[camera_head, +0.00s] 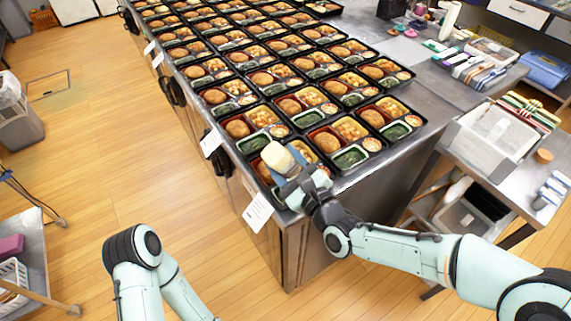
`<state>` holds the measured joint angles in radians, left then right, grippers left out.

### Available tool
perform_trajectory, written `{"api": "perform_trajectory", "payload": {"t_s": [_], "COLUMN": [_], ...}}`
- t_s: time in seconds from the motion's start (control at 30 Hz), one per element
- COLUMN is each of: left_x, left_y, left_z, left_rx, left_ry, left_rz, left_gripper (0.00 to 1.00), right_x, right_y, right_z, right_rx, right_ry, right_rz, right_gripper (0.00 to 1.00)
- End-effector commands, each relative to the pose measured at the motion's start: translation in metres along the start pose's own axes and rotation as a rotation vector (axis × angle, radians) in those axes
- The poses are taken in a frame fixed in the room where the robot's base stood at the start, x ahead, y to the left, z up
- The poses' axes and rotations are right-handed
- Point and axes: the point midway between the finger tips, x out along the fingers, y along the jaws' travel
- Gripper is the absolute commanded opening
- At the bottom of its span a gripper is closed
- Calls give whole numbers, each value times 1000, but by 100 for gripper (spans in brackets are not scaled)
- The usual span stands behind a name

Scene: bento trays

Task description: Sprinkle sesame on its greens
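My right gripper (290,172) reaches in from the right and is shut on a cream-coloured shaker (277,156), held tilted over the front corner of the tray rows. Beneath it, a front bento tray (268,190) is mostly hidden by the shaker and gripper, so its greens cannot be seen. Just right of it, another tray's green compartment (350,157) shows dark greens. Behind the shaker, a further tray's green compartment (253,144) is in view. I cannot make out sesame on any greens. My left arm shows at lower left; its gripper is out of view.
Many filled black trays stand close together on the steel counter (400,160). A side table at right holds a white bin (493,132) and coloured boards (530,108). Paper tags (257,211) hang on the counter's edge. The wooden floor (110,150) at left is mostly clear.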

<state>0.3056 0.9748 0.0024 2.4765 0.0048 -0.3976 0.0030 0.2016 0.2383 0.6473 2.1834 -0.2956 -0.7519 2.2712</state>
Motion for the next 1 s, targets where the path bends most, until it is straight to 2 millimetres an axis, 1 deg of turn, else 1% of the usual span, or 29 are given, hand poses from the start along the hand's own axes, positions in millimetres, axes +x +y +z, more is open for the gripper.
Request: {"api": "perform_trajectory", "payload": {"t_s": [0.03, 0.07, 0.33, 0.43, 0.53, 0.6, 0.87, 1.0], "left_x": [-5, -5, -2, 9, 23, 28, 24, 16], "left_y": [2, 2, 0, -3, -8, -9, -8, -6], "left_z": [0, 0, 0, 0, -1, -1, -1, 0], "left_rx": [1, 1, 0, -1, -2, -3, -3, -2], "left_ry": [1, 1, 0, -3, -7, -9, -8, -5], "left_rz": [1, 1, 0, -1, -2, -3, -3, -2], "left_gripper": [43, 43, 43, 43, 43, 43, 43, 43], "right_x": [0, 0, 0, 0, 0, 0, 0, 0], "right_y": [-3, -3, -1, 6, 15, 18, 16, 11], "right_z": [5, 5, 1, -10, -26, -31, -26, -18], "right_rx": [0, 0, 1, 2, 3, 2, 0, 0], "right_ry": [0, 0, 1, 2, 3, 3, 0, 0], "right_rz": [-1, 0, 0, 1, 2, 2, 0, -1], "right_gripper": [49, 49, 49, 49, 49, 49, 49, 49]}}
